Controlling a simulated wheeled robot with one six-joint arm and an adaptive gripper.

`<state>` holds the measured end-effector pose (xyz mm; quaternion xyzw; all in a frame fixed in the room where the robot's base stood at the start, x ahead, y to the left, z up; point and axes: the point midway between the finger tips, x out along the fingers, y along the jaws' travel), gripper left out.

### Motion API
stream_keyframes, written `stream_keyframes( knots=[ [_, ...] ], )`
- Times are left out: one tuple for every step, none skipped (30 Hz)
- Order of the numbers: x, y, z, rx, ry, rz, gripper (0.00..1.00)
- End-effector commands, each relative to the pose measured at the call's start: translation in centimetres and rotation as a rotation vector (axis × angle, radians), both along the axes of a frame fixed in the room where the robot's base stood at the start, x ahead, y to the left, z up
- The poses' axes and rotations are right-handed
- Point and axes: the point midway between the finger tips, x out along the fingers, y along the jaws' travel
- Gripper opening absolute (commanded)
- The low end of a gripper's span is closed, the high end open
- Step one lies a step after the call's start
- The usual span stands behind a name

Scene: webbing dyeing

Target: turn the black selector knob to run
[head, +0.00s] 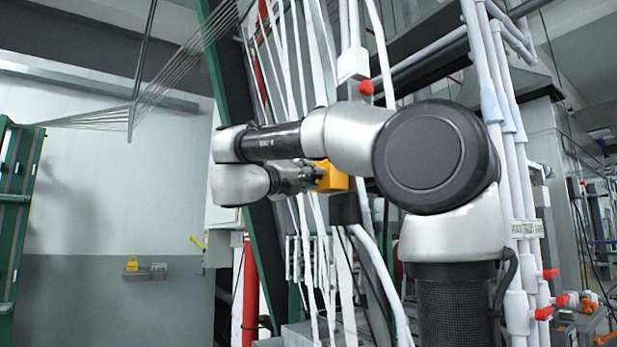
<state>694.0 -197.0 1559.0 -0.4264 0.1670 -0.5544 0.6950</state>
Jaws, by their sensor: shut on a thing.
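A small yellow-orange box (333,177) shows in the middle of the head view, partly behind my arm. My gripper (316,176) is at the left face of this box, with its dark fingers pointing right toward it. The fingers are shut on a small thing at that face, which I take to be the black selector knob. The knob itself is hidden by the fingers, and its setting cannot be read.
White webbing strips (300,60) run down behind my arm, beside a slanted green frame (228,90). White pipes with red valve handles stand on the right (505,130). A red pipe (251,290) stands below. A small yellow item (132,263) sits on the far wall.

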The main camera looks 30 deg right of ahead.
Motion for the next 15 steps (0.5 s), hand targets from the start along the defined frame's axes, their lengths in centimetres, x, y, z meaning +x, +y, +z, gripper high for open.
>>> stream_keyframes(
  knots=[
    [0.05, 0.04, -0.14, 0.001, -0.018, -0.001, 0.05],
    [0.06, 0.04, -0.13, 0.002, -0.031, -0.001, 0.05],
    [0.07, 0.04, -0.13, 0.002, -0.046, -0.001, 0.05],
    [0.08, 0.05, -0.15, 0.003, -0.056, 0.000, 0.05],
    [0.09, 0.05, -0.16, 0.003, -0.065, 0.000, 0.05],
    [0.10, 0.05, -0.17, 0.004, -0.074, 0.000, 0.05],
    [0.11, 0.05, -0.18, 0.005, -0.082, 0.000, 0.05],
    [0.11, 0.05, -0.18, 0.005, -0.087, 0.000, 0.05],
    [0.10, 0.04, -0.19, 0.005, -0.092, 0.000, 0.05],
    [0.10, 0.04, -0.19, 0.005, -0.096, 0.000, 0.05],
    [0.10, 0.04, -0.19, 0.005, -0.099, 0.000, 0.05],
    [0.10, 0.04, -0.19, 0.005, -0.102, 0.000, 0.05],
    [0.09, 0.04, -0.19, 0.005, -0.104, 0.000, 0.05],
    [0.09, 0.04, -0.19, 0.005, -0.104, 0.000, 0.05],
    [0.09, 0.04, -0.19, 0.005, -0.105, 0.000, 0.05]
  ],
)
